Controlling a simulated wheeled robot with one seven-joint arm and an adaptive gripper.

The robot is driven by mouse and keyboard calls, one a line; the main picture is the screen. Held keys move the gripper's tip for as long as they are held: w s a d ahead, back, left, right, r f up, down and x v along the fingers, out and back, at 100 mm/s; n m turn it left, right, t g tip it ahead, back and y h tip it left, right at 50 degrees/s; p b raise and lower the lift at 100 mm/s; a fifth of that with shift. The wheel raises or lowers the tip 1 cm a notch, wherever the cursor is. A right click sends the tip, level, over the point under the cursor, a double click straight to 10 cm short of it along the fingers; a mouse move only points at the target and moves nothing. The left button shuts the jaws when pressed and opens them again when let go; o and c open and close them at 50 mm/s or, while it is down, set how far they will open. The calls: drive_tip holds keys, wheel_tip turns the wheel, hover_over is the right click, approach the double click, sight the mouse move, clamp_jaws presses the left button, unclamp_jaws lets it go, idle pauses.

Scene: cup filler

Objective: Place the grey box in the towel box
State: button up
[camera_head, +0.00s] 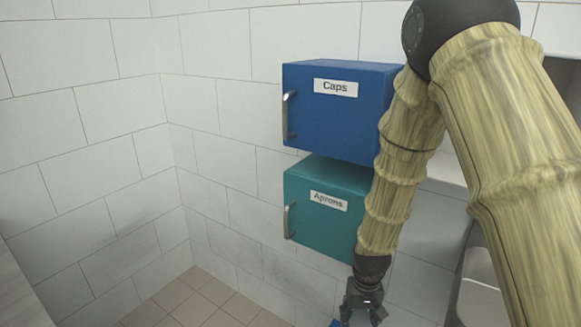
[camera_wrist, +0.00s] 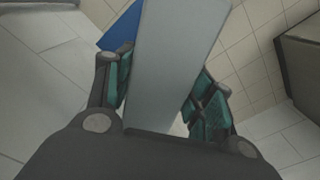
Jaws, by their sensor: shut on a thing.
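My gripper (camera_head: 362,312) hangs at the bottom edge of the head view, its fingers pointing down. In the wrist view its teal-padded fingers (camera_wrist: 163,88) are shut on the grey box (camera_wrist: 178,50), a long, pale grey block that runs up out of the picture. The grey box cannot be made out in the head view. I see no box labelled for towels. A blue thing (camera_wrist: 121,30) shows partly behind the grey box in the wrist view; I cannot tell what it is.
A blue cabinet labelled Caps (camera_head: 340,115) is on the tiled wall, above a teal cabinet labelled Aprons (camera_head: 322,215). Both have metal handles on the left. My arm passes their right side. A dark-edged brown thing (camera_wrist: 304,62) stands right in the wrist view. Tiled floor (camera_head: 190,300) shows clear.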

drive_tip(key=shift+s+r+p, duration=0.65)
drive_tip(key=shift+p, duration=1.55)
drive_tip(key=shift+s+p, duration=0.1)
drive_tip(key=shift+p, duration=0.2)
drive_tip(key=shift+s+f, duration=0.15)
